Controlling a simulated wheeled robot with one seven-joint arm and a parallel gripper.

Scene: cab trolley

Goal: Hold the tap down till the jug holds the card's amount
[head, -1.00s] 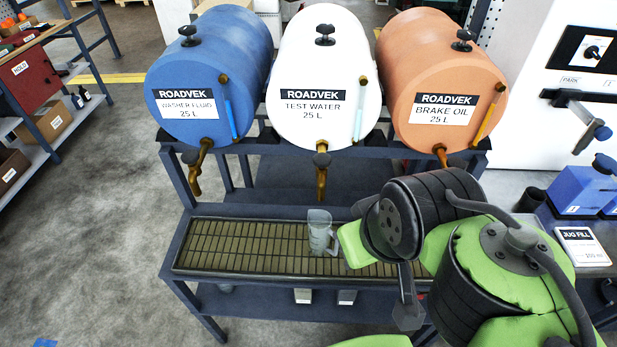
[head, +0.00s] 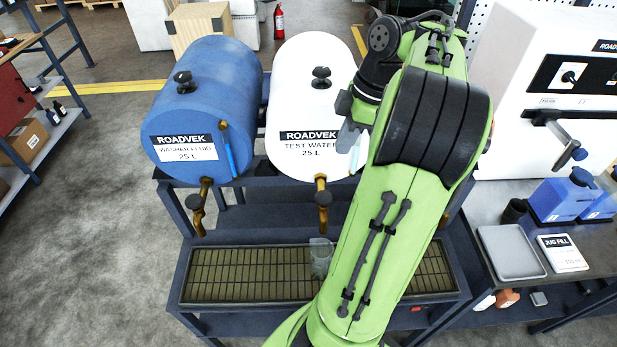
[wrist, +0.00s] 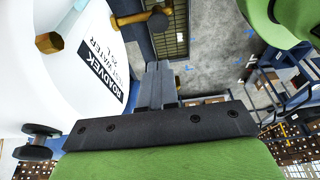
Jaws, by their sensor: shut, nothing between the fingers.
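The clear jug (head: 321,258) stands upright on the drip grate below the brass tap (head: 322,198) of the white TEST WATER drum (head: 303,110). Its right side is partly hidden by my arm, and I cannot make out a liquid level. My gripper (head: 347,136) is raised at the white drum's right side, above the tap and apart from it. In the wrist view, my fingers (wrist: 160,82) are shut and empty beside the drum's label, with a dark-knobbed brass tap (wrist: 155,20) beyond them. The JUG FILL card (head: 562,252) lies at right; its amount is too small to read surely.
The blue WASHER FLUID drum (head: 203,105) with its own tap (head: 197,203) is at left. My arm hides the orange drum. A grey tray (head: 511,252) and blue containers (head: 566,200) are on the right bench. The grate (head: 235,275) left of the jug is clear.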

